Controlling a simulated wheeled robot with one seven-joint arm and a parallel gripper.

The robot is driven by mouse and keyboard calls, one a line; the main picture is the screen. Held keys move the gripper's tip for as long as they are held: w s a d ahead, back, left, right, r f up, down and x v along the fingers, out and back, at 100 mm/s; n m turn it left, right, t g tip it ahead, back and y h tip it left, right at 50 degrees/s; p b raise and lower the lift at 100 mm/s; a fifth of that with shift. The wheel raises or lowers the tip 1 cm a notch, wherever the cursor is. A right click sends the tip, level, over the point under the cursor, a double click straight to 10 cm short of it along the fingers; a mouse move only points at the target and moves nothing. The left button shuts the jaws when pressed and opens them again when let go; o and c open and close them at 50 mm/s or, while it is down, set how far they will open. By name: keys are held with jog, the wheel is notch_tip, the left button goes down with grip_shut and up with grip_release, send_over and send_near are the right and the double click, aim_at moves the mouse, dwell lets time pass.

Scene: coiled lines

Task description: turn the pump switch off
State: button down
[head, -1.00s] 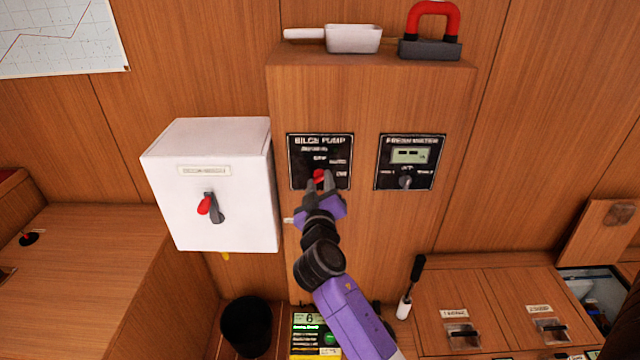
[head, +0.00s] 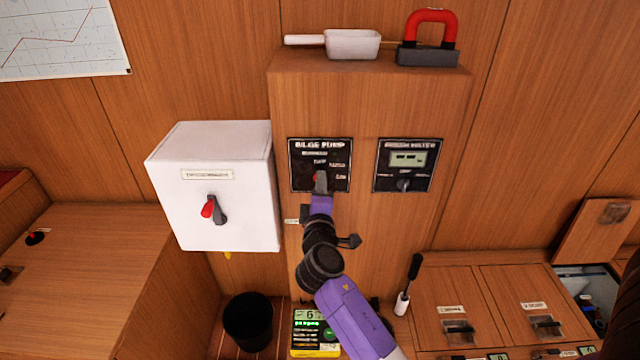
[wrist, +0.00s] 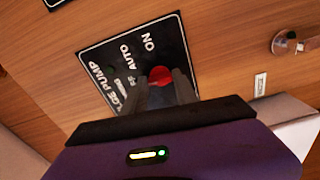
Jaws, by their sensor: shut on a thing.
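The black bilge pump panel (head: 308,158) is on the front of the wooden cabinet, with its switch low on the plate. The red switch knob (wrist: 161,76) shows between my fingers in the wrist view, near the words ON and AUTO. My gripper (head: 320,182) is shut on the knob, with a grey finger on each side of it in the wrist view (wrist: 163,88). In the head view a finger hides most of the knob. The smaller lettering beside AUTO is blurred, and I cannot tell which position the knob points to.
A white box (head: 247,155) with a red-tipped lever (head: 211,209) stands out from the wall at left. A second panel (head: 407,165) with a display and knob is at right. A scoop (head: 352,44) and a red-handled magnet (head: 428,50) lie on top.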

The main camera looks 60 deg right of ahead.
jog(key=shift+n, duration=0.6)
jog(key=c, duration=1)
grip_release()
jog(key=shift+o, duration=0.2)
jog(key=shift+a, duration=0.1)
jog(key=b+v, duration=0.1)
jog(key=v, duration=0.6)
jog(key=shift+s+a+b, duration=0.2)
jog(key=shift+a+b, duration=0.05)
jog(key=shift+b, duration=0.05)
jog(key=shift+w, duration=0.1)
